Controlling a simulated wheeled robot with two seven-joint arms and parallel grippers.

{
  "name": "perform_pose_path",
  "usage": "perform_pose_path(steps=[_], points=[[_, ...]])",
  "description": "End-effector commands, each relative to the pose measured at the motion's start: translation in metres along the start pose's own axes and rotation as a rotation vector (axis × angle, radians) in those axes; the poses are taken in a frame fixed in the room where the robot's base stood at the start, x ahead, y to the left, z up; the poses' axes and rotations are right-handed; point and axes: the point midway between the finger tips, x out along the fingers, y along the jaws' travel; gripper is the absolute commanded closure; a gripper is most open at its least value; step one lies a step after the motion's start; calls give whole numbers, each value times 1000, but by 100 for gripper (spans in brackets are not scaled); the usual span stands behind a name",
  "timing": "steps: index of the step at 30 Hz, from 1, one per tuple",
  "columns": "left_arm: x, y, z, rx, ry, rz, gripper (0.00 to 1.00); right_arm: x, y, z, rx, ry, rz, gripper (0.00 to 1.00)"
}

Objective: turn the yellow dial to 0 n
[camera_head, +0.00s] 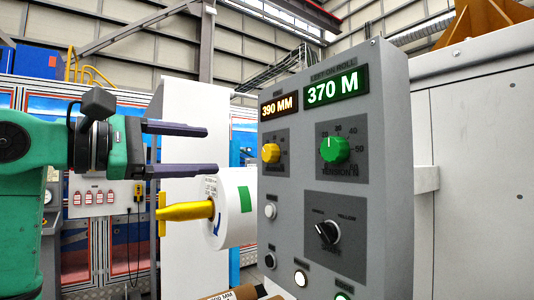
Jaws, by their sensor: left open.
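My right gripper is not in view.
A black selector knob (327,232) and several round buttons are lower on the panel. A white roll (232,208) on a yellow spindle (187,211) is below my left gripper. A white column (186,260) stands behind it. Open space lies between the fingertips and panel.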

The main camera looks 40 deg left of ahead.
Motion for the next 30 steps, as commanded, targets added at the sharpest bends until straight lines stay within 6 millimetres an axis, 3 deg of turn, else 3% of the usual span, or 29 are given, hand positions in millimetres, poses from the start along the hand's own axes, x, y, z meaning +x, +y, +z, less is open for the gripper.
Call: perform_pose_path(steps=[4, 12, 18, 25, 30], points=[[38, 0, 2, -1, -4, -8, 22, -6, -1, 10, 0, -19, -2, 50], [108, 0, 4, -2, -5, -8, 22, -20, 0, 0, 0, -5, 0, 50], [129, -1, 3, -2, -5, -4, 22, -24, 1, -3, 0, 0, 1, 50], [130, -2, 2, -1, -5, -4, 22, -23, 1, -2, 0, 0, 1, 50], [130, -2, 2, -1, -5, -4, 87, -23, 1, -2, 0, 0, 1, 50]])
